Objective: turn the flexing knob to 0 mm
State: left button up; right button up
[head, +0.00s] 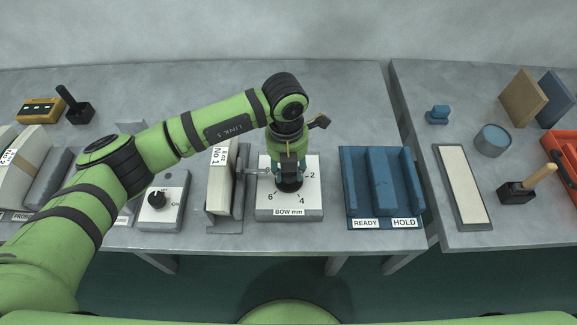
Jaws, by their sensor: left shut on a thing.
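The flexing knob (289,185) is a dark round knob on a white box (289,214) labelled "BOW mm". The numbers 2, 4 and 6 show around it; the far side of the dial, and any pointer, is hidden behind my gripper. My left gripper (289,177) comes down from above and is shut on the knob. My right gripper is not in view.
Left of the dial stand a white block labelled "No 1" (220,178) and a switch box (163,200). To the right is a blue rack (352,180) marked "READY" and "HOLD". A gap separates this bench from the right-hand bench (470,90).

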pick_arm(q)
jog(key=shift+f, duration=0.1)
jog(key=o, duration=1.2)
jog(key=shift+c, duration=0.2)
jog(key=shift+r, duration=0.25)
notch_tip(320, 180, up, 12)
jog(key=shift+a+f, duration=0.2)
